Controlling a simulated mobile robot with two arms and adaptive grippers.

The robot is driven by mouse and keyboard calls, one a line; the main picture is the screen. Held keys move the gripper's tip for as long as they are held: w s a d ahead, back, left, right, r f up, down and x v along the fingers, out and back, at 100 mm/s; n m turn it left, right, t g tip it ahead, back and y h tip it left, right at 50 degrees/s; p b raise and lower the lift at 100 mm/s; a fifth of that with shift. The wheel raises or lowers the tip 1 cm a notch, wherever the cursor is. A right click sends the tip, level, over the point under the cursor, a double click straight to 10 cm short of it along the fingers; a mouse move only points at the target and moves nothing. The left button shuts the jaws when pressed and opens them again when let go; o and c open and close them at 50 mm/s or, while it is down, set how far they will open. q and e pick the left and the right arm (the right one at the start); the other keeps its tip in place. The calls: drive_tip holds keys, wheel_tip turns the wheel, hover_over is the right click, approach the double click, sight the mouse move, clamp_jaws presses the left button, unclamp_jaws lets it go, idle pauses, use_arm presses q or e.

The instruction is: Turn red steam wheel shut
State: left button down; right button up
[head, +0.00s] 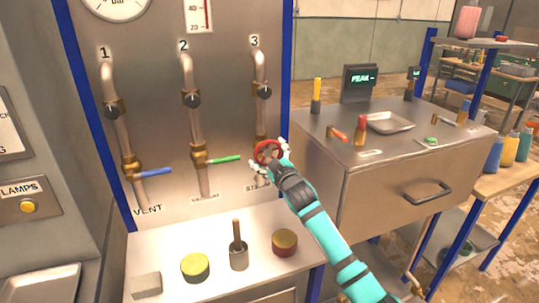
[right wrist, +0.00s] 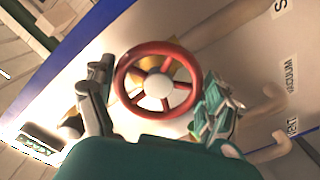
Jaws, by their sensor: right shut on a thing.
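The red steam wheel (head: 266,150) sits on the pipe marked 3, above the STEAM label, which my arm partly hides. In the right wrist view the wheel (right wrist: 159,83) faces me, with a red rim, spokes and a pale hub. My right gripper (head: 270,159) is at the wheel, shut on it, with one finger on each side of the rim. Its fingers also show in the right wrist view (right wrist: 157,92). My left gripper is in neither view.
The blue vent lever (head: 154,172) and green vacuum lever (head: 225,159) are to the left on the same panel. A metal cabinet (head: 385,185) stands close on the right.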

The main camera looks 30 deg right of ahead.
drive_tip(key=shift+f, duration=0.1)
idle(0.4)
drive_tip(key=o, duration=1)
drive_tip(key=shift+c, duration=0.2)
drive_tip(key=v, duration=1.2)
